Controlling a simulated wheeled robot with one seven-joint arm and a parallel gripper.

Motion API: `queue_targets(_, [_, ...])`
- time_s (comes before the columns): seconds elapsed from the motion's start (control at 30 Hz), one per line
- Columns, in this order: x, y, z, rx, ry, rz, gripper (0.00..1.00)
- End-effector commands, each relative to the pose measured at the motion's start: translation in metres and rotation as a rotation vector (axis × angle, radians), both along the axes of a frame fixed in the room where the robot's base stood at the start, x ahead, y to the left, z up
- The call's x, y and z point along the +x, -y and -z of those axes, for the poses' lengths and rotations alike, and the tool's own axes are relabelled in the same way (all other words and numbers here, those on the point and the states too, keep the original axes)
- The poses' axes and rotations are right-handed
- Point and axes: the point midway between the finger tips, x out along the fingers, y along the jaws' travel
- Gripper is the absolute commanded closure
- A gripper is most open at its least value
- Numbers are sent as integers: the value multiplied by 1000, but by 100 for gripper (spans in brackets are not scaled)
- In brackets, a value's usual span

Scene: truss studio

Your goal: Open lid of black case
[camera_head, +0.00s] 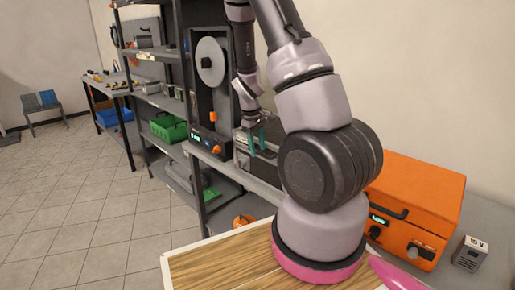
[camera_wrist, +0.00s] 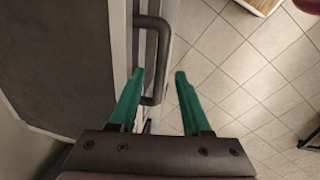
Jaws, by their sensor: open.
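The case's dark top panel (camera_wrist: 55,60) with a grey border fills the left of the wrist view. A dark bar handle (camera_wrist: 162,50) stands out from its front edge. My gripper (camera_wrist: 158,74) is open with green fingers. The handle bar appears between the fingers in the picture, with the left finger near the gap behind it. I cannot tell whether either finger touches it. In the head view my gripper (camera_head: 257,141) is at the front of the case (camera_head: 243,158) on the shelf, and my arm hides the case's right part. The lid looks shut.
Shelving with a spool machine (camera_head: 209,62) stands left of the case. A green bin (camera_head: 168,128) sits on another shelf. Tiled floor (camera_head: 90,210) is clear on the left.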

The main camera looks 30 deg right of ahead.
Motion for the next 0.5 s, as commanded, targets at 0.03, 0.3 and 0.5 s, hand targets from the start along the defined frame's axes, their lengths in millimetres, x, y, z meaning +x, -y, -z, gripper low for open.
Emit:
queue_targets(0.03, [0,1,3,0,-1,-1,52])
queue_targets(0.3, [0,1,4,0,1,0,52])
queue_targets(0.5, [0,1,4,0,1,0,100])
